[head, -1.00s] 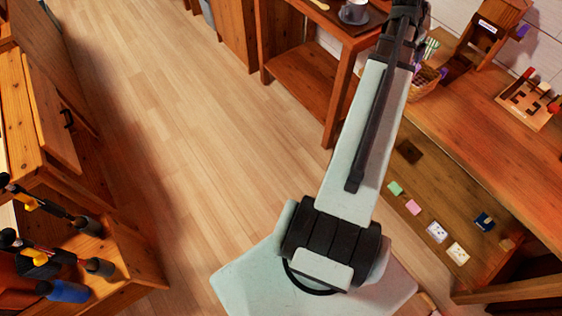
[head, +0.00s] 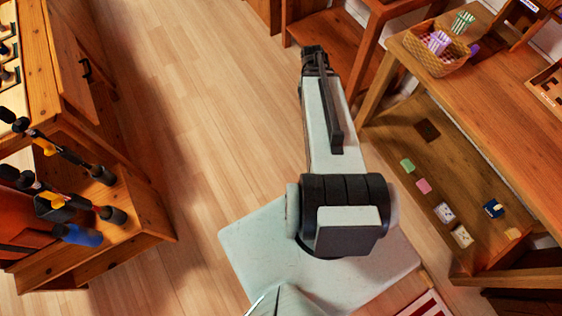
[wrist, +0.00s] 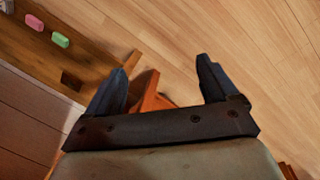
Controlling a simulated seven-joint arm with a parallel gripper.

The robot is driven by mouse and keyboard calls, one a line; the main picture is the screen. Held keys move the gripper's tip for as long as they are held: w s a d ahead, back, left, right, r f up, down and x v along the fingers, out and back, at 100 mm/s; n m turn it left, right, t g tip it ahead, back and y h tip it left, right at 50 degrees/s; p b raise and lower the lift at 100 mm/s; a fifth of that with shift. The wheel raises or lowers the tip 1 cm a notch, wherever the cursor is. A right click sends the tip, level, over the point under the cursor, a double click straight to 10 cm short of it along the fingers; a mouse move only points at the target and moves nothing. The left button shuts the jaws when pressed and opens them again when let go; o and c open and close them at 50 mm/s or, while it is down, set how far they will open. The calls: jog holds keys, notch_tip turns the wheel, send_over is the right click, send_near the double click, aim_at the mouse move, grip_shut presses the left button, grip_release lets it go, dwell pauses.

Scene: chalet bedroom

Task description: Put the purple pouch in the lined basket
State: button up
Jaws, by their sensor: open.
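A wicker basket (head: 426,62) stands at the far left end of the wooden table in the head view. A small plain purple thing (head: 474,48) lies just right of the basket, partly hidden. My gripper (wrist: 162,82) is open and empty in the wrist view, with bare floor and an orange-brown wooden part beyond its fingers. In the head view, the arm's end is over the floor, left of the table and apart from the basket.
A green-and-white striped item (head: 462,22) stands by the basket's back rim. The table (head: 510,105) has a lower shelf (head: 465,170) with several small coloured items. The floor (head: 215,110) between is clear.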

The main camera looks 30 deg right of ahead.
jog(key=s+a+f+n+g, duration=0.1)
jog(key=s+a+f+n, duration=0.2)
jog(key=s+a+f, duration=0.3)
jog(key=s+a+f+n+g, duration=0.2)
jog(key=s+a+f, duration=0.3)
jog(key=s+a, duration=0.3)
jog(key=s+a+f+n+g, duration=0.2)
jog(key=s+a+f, duration=0.4)
jog(key=a, duration=0.7)
jog(key=shift+s+f+n+y, duration=0.3)
jog(key=shift+s+n+y, duration=0.1)
jog(key=shift+s+n, duration=0.55)
jog(key=shift+s, duration=0.1)
